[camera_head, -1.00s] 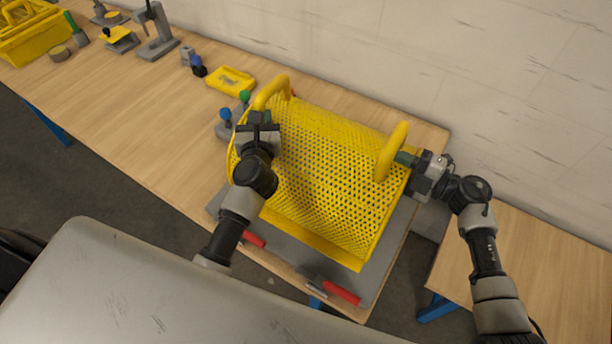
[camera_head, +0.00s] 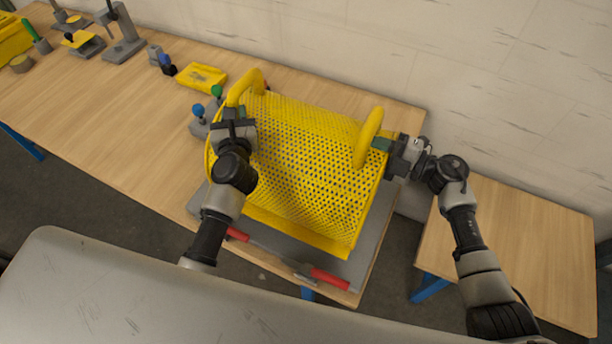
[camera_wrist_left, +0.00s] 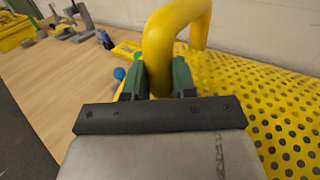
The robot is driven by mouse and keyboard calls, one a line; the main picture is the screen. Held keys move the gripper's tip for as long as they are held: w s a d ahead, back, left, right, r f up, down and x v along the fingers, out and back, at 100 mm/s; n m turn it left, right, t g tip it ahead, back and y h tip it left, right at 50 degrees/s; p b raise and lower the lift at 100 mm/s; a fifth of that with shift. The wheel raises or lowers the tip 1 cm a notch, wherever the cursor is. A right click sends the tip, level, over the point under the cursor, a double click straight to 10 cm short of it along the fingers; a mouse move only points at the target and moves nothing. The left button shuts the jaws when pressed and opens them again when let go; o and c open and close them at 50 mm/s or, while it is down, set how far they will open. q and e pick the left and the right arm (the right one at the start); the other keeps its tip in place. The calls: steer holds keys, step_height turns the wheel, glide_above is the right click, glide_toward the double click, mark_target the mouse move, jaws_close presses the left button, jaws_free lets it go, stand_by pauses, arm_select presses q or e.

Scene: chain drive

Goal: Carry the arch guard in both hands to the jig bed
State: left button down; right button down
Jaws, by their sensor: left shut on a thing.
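The arch guard (camera_head: 300,175) is a curved yellow perforated sheet with a tubular loop handle at each end. It is over the grey jig bed (camera_head: 372,235) on the wooden bench; I cannot tell whether it touches the bed. My left gripper (camera_head: 236,122) is shut on the left handle; the left wrist view shows its green fingers (camera_wrist_left: 158,82) on either side of the yellow tube. My right gripper (camera_head: 382,144) is at the right handle (camera_head: 367,135) with a green finger beside it; its jaw closure is hidden.
Red-handled clamps (camera_head: 330,279) lie along the bed's front edge. Blue and green knobs (camera_head: 198,109) stand just left of the guard, and a yellow tray (camera_head: 203,77) lies behind them. A second wooden table (camera_head: 520,240) is at the right, beyond a gap. The wall is close behind.

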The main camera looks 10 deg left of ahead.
arm_select(q)
steer(key=shift+f+b, duration=0.7)
steer(key=shift+f, duration=0.05)
arm_select(e)
steer(key=shift+a+f, duration=0.15)
steer(key=shift+f, duration=0.5)
arm_select(q)
steer(key=shift+f+b, duration=0.6)
steer(key=shift+b, duration=0.05)
arm_select(e)
steer(key=shift+f, duration=0.65)
arm_select(q)
steer(key=c, duration=1)
jaws_free()
arm_select(e)
steer(key=c, duration=1.1)
jaws_free()
arm_select(q)
steer(key=shift+o, duration=0.5)
steer(key=shift+s, duration=0.1)
arm_select(e)
steer(key=shift+o, duration=0.8)
steer(key=shift+s, duration=0.1)
arm_select(q)
steer(key=shift+s, duration=0.1)
